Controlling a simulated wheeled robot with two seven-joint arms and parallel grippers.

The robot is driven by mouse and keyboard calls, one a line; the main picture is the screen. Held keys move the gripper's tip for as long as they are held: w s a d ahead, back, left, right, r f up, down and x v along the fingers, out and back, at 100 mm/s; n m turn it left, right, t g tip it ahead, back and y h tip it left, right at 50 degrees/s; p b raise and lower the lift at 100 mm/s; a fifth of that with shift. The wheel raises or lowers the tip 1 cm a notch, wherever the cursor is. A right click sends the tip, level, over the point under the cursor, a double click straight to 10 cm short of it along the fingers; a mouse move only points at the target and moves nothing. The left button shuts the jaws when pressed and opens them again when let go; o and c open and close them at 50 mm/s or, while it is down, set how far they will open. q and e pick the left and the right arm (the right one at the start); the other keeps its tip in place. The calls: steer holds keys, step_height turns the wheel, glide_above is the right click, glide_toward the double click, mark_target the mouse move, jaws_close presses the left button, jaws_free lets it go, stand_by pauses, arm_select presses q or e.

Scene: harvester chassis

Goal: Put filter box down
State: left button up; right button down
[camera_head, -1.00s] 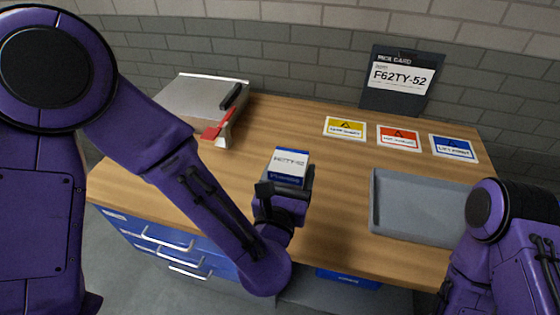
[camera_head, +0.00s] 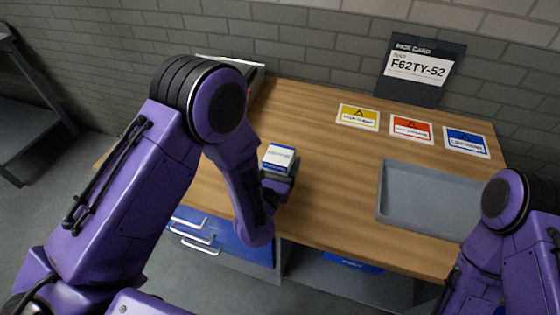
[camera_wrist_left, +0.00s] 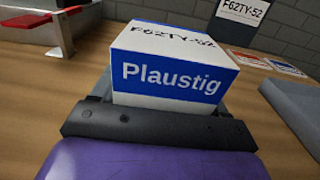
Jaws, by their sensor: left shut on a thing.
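The filter box (camera_head: 279,158) is a small white and blue carton. In the left wrist view the box (camera_wrist_left: 172,68) reads "Plaustig" on its blue band and "F62TY-52" on top. My left gripper (camera_head: 279,178) is shut on the box near the front edge of the wooden table (camera_head: 330,190). The box looks upright. I cannot tell whether its bottom touches the tabletop. The left fingers are mostly hidden by the box and the gripper body. My right arm shows at the lower right, but its gripper is out of view.
A grey tray (camera_head: 432,203) lies on the right of the table. Yellow (camera_head: 358,116), red (camera_head: 411,128) and blue (camera_head: 466,142) label cards lie at the back. A pick card (camera_head: 420,68) reading "F62TY-52" stands behind them. The middle of the table is clear.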

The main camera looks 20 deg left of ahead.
arm_select(q)
steer(key=shift+f, duration=0.15)
steer(key=o, duration=1.4)
steer(key=s+b, duration=0.3)
steer(key=s, duration=0.5)
steer(key=shift+s+a, duration=0.15)
steer(key=shift+s, duration=0.25)
steer(key=s, duration=0.2)
steer(key=shift+s+r+p, duration=0.25)
steer(key=shift+s+p, duration=0.1)
steer(key=shift+s+a, duration=0.1)
steer(key=shift+s, duration=0.25)
